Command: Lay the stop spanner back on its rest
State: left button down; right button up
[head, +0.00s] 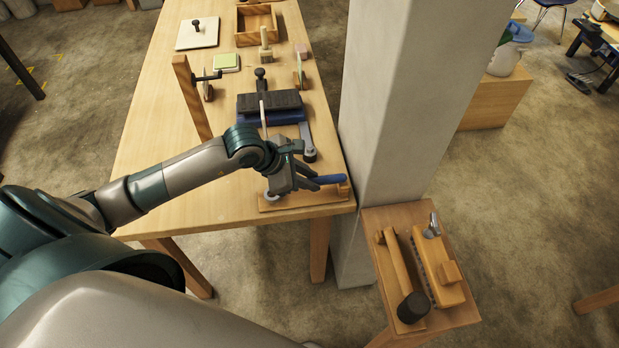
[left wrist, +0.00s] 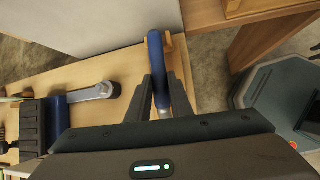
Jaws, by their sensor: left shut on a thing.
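The spanner has a blue handle (head: 330,179) and a grey shaft. My left gripper (head: 312,183) is shut on it, over the wooden rest (head: 300,200) at the table's near right corner. In the left wrist view the blue handle (left wrist: 155,50) runs up between my fingers (left wrist: 162,105), beside an upright wooden block (left wrist: 181,48) of the rest. A pale grey end shows left of the gripper in the head view. I cannot tell whether the spanner touches the rest. My right gripper is not in view.
A dark and blue vice-like block (head: 270,105) with a grey lever (head: 308,145) stands just beyond. A wooden post (head: 190,95) rises at the left. A concrete pillar (head: 400,100) stands close on the right. A small stand (head: 455,300) holds a mallet (head: 412,306).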

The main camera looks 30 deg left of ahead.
pick_arm(q)
jog(key=shift+f+b, duration=0.4)
jog(key=shift+f, duration=0.05)
jog(key=c, duration=1.5)
grip_release()
jog(key=shift+r, duration=0.1)
jog(key=shift+p+v, duration=0.65)
jog(key=shift+v, duration=0.55)
jog(key=shift+p+v, duration=0.95)
jog(key=shift+v, duration=1.85)
